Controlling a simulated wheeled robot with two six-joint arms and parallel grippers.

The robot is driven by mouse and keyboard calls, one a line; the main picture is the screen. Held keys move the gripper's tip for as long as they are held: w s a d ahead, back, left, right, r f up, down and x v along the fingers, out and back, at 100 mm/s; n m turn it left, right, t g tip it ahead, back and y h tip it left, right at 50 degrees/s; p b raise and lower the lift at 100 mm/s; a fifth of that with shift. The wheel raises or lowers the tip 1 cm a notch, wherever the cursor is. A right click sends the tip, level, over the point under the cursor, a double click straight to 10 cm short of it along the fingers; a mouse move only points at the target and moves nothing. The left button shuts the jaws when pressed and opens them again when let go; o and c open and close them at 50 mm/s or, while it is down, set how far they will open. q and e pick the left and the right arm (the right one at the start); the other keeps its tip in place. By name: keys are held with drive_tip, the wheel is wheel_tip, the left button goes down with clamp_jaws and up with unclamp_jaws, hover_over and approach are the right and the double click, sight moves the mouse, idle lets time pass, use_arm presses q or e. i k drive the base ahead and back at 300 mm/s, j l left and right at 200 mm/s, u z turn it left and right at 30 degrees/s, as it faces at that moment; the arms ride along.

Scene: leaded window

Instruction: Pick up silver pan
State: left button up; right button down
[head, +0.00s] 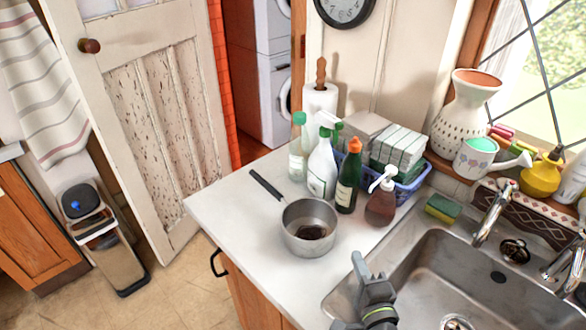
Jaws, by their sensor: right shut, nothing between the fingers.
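The silver pan (309,243) stands upright on the white countertop, left of the sink. Its black handle (266,186) points up and left, and something dark shows on the bottom inside. My right gripper (359,262) is in front of and to the right of the pan, over the counter near the sink's left edge. It is shut and empty, and apart from the pan in the picture. My left gripper is not in view.
Several bottles (322,170) and a blue basket (412,186) with folded cloths stand close behind the pan. The sink (430,262) with its tap (492,215) is on the right. The countertop (230,215) left of the pan is clear.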

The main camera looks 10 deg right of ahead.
sight(303, 219)
drive_tip(key=k+j, duration=0.15)
drive_tip(key=j, duration=0.2)
drive_tip(key=k+j, duration=0.15)
drive_tip(key=j, duration=0.25)
drive_tip(key=k+j, duration=0.15)
drive_tip(key=j, duration=0.2)
